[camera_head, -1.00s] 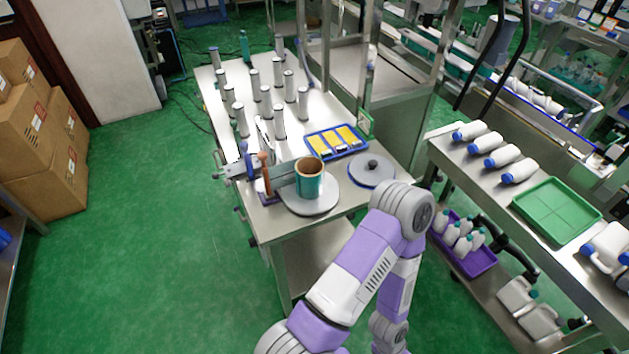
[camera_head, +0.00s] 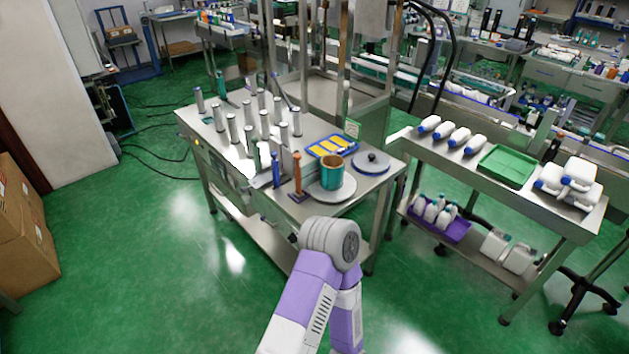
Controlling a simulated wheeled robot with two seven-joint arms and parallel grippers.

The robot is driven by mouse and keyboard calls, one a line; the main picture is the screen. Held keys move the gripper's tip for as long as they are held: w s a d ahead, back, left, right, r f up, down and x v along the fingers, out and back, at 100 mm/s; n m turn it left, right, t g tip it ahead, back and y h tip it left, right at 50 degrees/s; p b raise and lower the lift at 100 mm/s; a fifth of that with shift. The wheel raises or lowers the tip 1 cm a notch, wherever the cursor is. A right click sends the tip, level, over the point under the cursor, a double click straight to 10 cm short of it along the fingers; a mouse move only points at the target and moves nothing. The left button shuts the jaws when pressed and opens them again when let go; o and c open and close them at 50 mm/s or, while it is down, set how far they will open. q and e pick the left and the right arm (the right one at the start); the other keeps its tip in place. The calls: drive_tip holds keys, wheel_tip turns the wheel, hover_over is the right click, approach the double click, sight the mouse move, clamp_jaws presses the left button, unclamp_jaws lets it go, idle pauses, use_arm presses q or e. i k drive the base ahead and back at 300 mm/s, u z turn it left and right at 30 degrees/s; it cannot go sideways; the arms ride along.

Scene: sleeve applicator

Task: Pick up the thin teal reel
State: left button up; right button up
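A teal reel (camera_head: 332,178) with a brown core stands upright on a pale round plate (camera_head: 330,194) at the near end of the steel table (camera_head: 303,213). It is the only teal reel I can make out, and nothing is touching it from above. One of my arms, purple and white, rises from the bottom edge in front of the table, with its bent joint below the plate. Neither gripper shows in the view, so I cannot see what they hold.
A second round plate with a black knob (camera_head: 372,162) lies right of the reel. A brown post (camera_head: 297,174) and a blue post stand left of it. Several grey cylinders stand farther back. A blue tray (camera_head: 333,146) is behind. A cart with a green tray (camera_head: 507,166) stands right.

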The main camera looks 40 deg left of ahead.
sight(332, 166)
drive_tip(key=u, duration=1.7)
